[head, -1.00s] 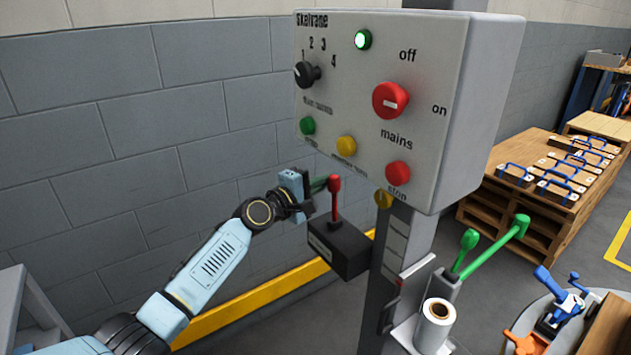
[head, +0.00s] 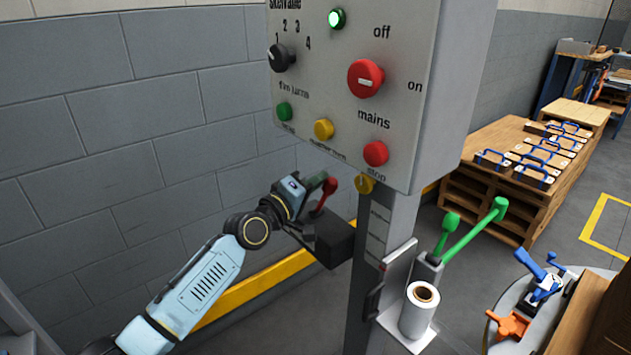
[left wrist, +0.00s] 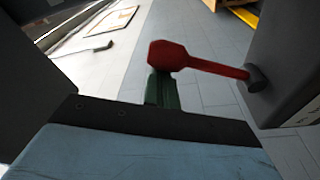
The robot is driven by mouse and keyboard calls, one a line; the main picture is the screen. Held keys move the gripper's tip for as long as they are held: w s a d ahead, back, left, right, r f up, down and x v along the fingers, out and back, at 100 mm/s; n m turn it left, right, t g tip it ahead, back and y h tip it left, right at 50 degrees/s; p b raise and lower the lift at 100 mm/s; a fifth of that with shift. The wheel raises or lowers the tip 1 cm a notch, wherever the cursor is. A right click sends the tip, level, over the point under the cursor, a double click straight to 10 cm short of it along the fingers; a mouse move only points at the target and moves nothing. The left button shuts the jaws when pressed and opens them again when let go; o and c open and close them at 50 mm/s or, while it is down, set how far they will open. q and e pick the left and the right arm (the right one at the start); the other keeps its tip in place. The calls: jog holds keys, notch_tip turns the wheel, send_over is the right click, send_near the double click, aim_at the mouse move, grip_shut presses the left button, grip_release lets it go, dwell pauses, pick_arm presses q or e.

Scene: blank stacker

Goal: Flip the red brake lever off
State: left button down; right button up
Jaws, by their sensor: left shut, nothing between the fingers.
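The red brake lever (head: 325,194) stands on a dark box (head: 336,245) beside the machine's post, below the control panel. In the head view it leans up and to the right. In the left wrist view its red knob (left wrist: 168,55) is close to the fingers, with the shaft running right to a dark pivot. My left gripper (head: 314,182) is beside the lever on its left, shut and empty. Its green fingers (left wrist: 161,90) sit against or just beside the knob; I cannot tell if they touch. My right gripper is not in view.
The control panel (head: 345,95) with knobs and buttons hangs above the lever. Green levers (head: 470,232) and a white roll (head: 419,308) are right of the post. A grey block wall (head: 150,130) and yellow rail (head: 230,302) lie behind my left arm.

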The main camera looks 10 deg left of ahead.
pick_arm(q)
jog(key=shift+s+d+f, duration=0.1)
jog(key=shift+d+f, duration=0.05)
jog(key=p+v, duration=0.2)
jog(key=v, duration=0.5)
jog(key=shift+s+a, duration=0.15)
jog(key=shift+a, duration=0.1)
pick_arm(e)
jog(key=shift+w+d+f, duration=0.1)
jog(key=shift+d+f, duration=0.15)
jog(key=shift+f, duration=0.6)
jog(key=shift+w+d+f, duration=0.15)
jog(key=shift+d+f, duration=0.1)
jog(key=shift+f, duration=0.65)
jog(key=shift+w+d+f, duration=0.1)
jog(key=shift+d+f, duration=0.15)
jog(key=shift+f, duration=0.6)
